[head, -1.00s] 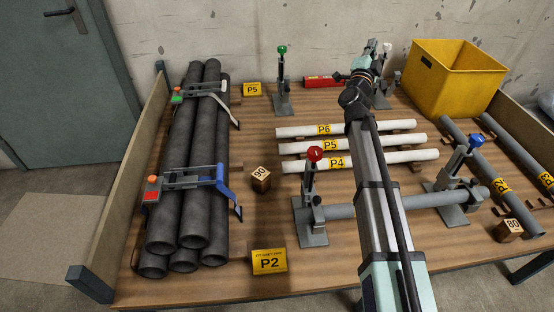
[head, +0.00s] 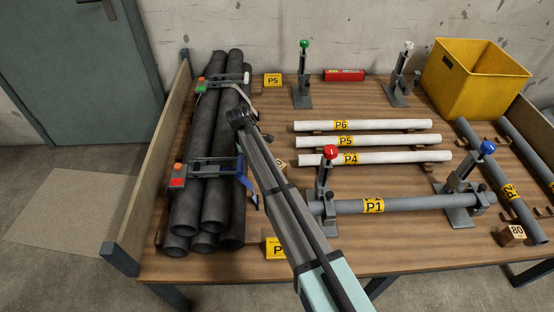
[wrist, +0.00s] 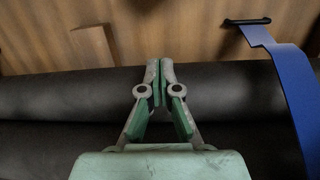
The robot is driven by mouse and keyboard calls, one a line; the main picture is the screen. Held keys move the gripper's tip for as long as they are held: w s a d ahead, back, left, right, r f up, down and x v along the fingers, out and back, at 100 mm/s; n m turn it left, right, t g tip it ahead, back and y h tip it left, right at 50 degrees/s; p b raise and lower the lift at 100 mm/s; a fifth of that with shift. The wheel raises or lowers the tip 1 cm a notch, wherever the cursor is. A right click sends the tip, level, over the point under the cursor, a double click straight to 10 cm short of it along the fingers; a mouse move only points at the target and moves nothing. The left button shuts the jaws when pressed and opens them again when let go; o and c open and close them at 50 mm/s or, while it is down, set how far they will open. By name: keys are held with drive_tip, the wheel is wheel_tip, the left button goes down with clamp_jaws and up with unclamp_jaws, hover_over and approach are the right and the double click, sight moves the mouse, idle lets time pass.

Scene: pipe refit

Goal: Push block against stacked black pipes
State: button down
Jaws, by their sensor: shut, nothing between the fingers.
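The wooden block marked 90 (head: 282,163) stands on the table just right of the black pipes. My arm covers most of it in the head view. The stacked black pipes (head: 207,135) lie along the table's left side; they cross the wrist view as dark bands (wrist: 60,95). My gripper (wrist: 160,65) is shut and empty, with its fingertips over the pipe's edge in the wrist view. It is hidden behind my arm in the head view. A plain wooden piece (wrist: 95,45) lies beyond the pipe, left of the fingertips; I cannot tell whether it is the block.
White pipes (head: 362,141) and a red-knobbed stand (head: 330,152) are to the right.

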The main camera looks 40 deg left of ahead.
sight(281, 166)
drive_tip(key=shift+n+h, duration=0.3)
drive_tip(key=shift+h, duration=0.3)
drive_tip(key=w+d, duration=0.2)
drive_tip(key=d, duration=0.1)
drive_tip(key=w+d+p, duration=0.1)
drive_tip(key=w+d, duration=0.1)
drive_tip(key=d, duration=0.1)
drive_tip(key=w+d+p, duration=0.1)
drive_tip(key=w+d, duration=0.1)
drive_tip(key=d, duration=0.1)
drive_tip(key=shift+w+d+f, duration=0.1)
drive_tip(key=shift+d+f, duration=0.05)
drive_tip(key=shift+d, duration=0.2)
drive_tip(key=shift+w+d+f+p, duration=0.15)
drive_tip(key=shift+w+p, duration=0.05)
drive_tip(key=shift+p, duration=0.1)
drive_tip(key=shift+f, duration=0.7)
drive_tip(key=shift+s, duration=0.1)
drive_tip(key=s+a, duration=0.7)
drive_tip(key=shift+a+f, duration=0.15)
drive_tip(key=shift+a, duration=0.2)
